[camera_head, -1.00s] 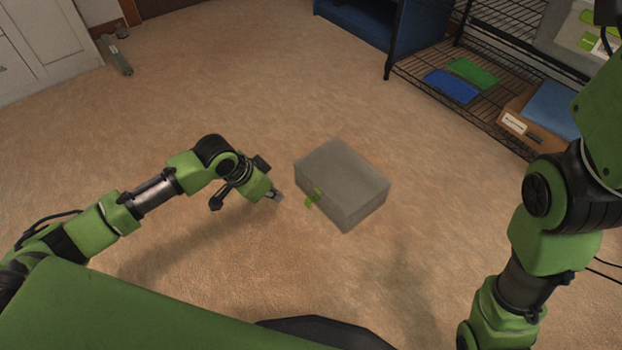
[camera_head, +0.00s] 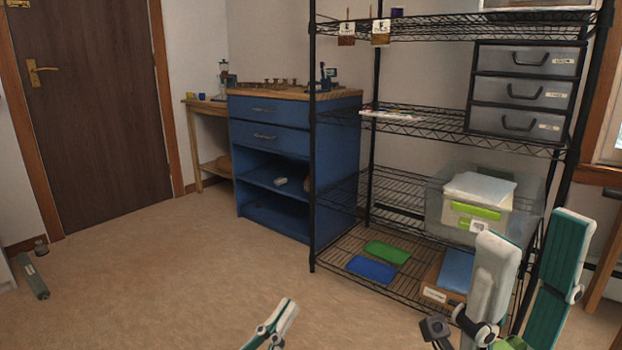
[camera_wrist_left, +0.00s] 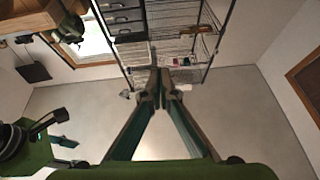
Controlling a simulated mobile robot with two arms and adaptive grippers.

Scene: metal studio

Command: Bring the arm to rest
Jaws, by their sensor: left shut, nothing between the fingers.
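My left gripper (camera_head: 285,308) shows at the bottom middle of the head view, its fingers together and pointing up. In the left wrist view its two fingers (camera_wrist_left: 160,85) meet at the tips with nothing between them. My right gripper (camera_head: 536,226) is at the lower right of the head view, its two long fingers standing apart and empty in front of the shelf. Most of both arms lies outside the head view.
A black wire shelf (camera_head: 345,270) stands at the right, holding a green mat (camera_head: 387,252), a blue mat (camera_head: 371,269), a clear bin (camera_head: 443,205) and grey drawers (camera_head: 520,92). A blue cabinet (camera_head: 272,226) stands behind.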

